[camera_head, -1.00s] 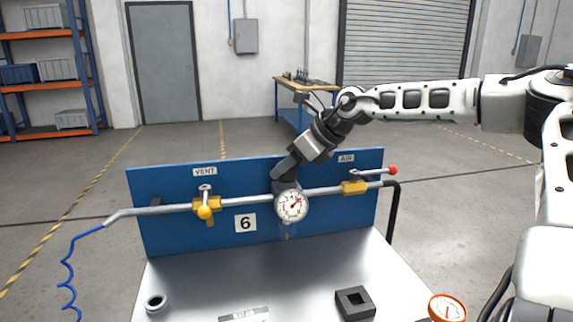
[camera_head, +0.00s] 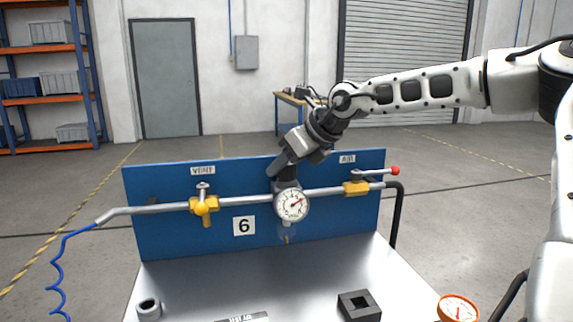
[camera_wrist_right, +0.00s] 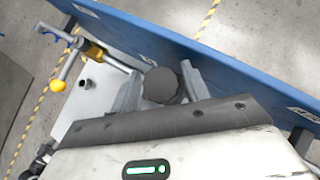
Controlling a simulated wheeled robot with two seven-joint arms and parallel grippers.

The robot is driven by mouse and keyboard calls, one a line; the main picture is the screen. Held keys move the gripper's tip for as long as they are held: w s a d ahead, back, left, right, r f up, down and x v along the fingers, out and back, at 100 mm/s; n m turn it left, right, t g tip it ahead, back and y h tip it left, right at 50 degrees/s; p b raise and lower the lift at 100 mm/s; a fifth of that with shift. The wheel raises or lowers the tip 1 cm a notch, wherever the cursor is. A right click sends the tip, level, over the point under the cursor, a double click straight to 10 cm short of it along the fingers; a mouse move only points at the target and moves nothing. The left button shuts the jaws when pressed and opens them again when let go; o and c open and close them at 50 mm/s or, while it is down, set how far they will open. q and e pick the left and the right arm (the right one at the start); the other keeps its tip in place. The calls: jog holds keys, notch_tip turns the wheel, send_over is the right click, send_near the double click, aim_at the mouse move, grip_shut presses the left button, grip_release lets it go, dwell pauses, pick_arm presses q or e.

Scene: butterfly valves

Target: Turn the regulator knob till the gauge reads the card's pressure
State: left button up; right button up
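The pressure gauge (camera_head: 291,204) is a white dial on the pipe at the middle of the blue panel, with its red needle pointing up and right; its numbers are too small to read. The dark regulator knob (camera_wrist_right: 161,86) sits just above the gauge. My right gripper (camera_head: 281,170) comes down from the upper right onto it. In the right wrist view its fingers are on both sides of the knob and appear to touch it. A white card (camera_head: 244,226) on the panel reads 6. Another card (camera_head: 243,318) is cut off at the bottom edge. My left gripper is out of view.
A yellow vent valve (camera_head: 204,205) is left of the gauge, and a yellow air valve (camera_head: 356,188) with a red-tipped lever is right. A grey ring (camera_head: 149,309), a black square block (camera_head: 359,305) and an orange-rimmed gauge (camera_head: 458,309) are near the front.

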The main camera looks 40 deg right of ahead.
jog(key=b+v, duration=0.1)
jog(key=v, duration=1.5)
dwell(0.3)
